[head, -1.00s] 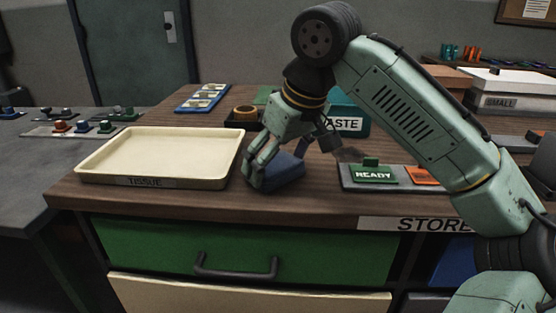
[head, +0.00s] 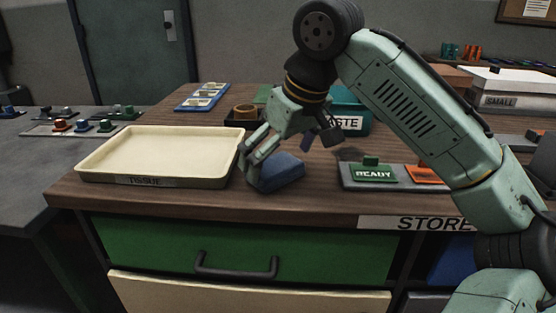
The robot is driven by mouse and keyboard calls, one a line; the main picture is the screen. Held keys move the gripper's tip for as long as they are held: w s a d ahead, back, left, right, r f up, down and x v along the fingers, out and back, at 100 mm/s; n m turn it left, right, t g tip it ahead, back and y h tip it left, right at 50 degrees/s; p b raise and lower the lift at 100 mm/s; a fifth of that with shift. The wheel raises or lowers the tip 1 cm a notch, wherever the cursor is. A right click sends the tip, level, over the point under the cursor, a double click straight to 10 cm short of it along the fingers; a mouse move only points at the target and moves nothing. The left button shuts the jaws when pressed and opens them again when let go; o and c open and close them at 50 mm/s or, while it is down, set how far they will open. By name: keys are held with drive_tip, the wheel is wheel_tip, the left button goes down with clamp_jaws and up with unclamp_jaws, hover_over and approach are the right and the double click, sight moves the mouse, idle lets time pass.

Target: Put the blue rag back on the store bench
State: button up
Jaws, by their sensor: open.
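The blue rag (head: 280,170) lies as a folded bundle on the wooden top of the store bench (head: 320,199), near its front edge. It is just right of the cream tissue tray (head: 160,155). My gripper (head: 247,165) is open, with its fingers at the rag's left side and close to the tray's right rim. Whether a finger touches the rag or the tray cannot be told. The rag's upper left is partly hidden behind the fingers.
A plate with a green READY block (head: 373,171) and an orange block (head: 425,174) lies to the right. A teal waste bin (head: 350,117) and a dark tray with a brown ring (head: 245,113) stand behind. The green drawer (head: 240,250) is shut.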

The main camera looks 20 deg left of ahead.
drive_tip(key=v, duration=1.1)
drive_tip(key=shift+d+p, duration=0.15)
drive_tip(key=shift+p, duration=0.25)
drive_tip(key=shift+r, duration=0.1)
idle(0.5)
